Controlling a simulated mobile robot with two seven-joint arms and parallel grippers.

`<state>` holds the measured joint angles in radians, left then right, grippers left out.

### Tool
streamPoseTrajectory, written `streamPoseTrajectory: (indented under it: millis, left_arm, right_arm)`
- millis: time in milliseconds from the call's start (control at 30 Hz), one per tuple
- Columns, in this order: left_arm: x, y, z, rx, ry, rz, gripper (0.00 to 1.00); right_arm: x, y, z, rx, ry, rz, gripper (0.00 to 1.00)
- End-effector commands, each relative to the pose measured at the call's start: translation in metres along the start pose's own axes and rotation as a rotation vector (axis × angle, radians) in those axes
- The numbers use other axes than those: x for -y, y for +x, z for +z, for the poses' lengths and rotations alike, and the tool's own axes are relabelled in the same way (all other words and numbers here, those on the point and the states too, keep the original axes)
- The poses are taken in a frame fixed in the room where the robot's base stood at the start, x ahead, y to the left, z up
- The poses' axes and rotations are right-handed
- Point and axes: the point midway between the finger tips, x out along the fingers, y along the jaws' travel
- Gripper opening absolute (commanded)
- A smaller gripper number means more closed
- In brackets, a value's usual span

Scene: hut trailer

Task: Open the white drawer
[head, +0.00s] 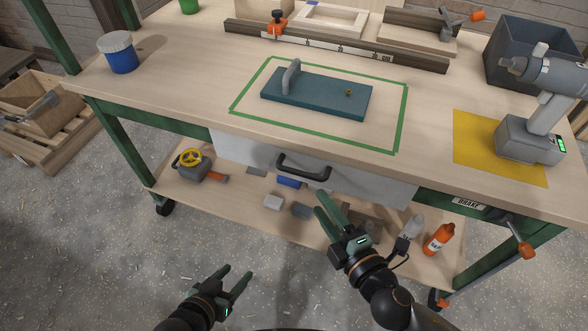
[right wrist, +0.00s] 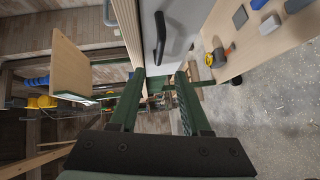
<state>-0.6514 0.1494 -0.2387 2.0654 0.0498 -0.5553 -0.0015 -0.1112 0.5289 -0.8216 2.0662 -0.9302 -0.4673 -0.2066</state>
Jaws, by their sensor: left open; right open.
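The white drawer (head: 376,187) is under the front edge of the workbench, its front close beneath the tabletop, and looks shut. Its black bar handle (head: 303,170) is on the middle of the front. The drawer front (right wrist: 182,22) and handle (right wrist: 160,40) also show in the right wrist view, ahead of the fingers. My right gripper (head: 325,203) is open and empty, below and right of the handle, apart from it. Its fingers show in the right wrist view (right wrist: 157,82). My left gripper (head: 236,272) is open and empty, low in front of the bench.
On the tabletop are a blue-green board (head: 318,94) with a grey handle, a blue jar (head: 119,54), a cordless drill (head: 540,115) and a grey bin (head: 530,55). The floor in front is clear.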

Motion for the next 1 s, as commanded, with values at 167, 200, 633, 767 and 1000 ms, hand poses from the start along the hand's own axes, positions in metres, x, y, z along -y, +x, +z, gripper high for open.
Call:
streamPoseTrajectory:
  millis: [167,200,633,767,1000]
  left_arm:
    - [0.000,0.000,0.000,0.002,-0.001,0.000,0.55]
    - [0.000,0.000,0.001,0.003,-0.001,0.000,0.55]
    - [0.000,0.004,0.010,0.013,-0.003,0.000,0.55]
    - [0.000,0.004,0.011,0.016,-0.004,0.000,0.55]
    - [-0.001,0.002,0.009,0.010,-0.005,0.001,0.55]
  right_arm:
    - [-0.002,0.029,0.000,0.001,0.002,0.005,0.47]
    - [-0.002,0.036,0.000,0.001,0.002,0.005,0.47]
    - [-0.001,0.106,0.000,0.000,0.005,0.003,0.47]
    - [-0.001,0.114,0.000,0.000,0.006,0.001,0.47]
    - [-0.001,0.116,0.000,0.000,0.007,0.001,0.47]
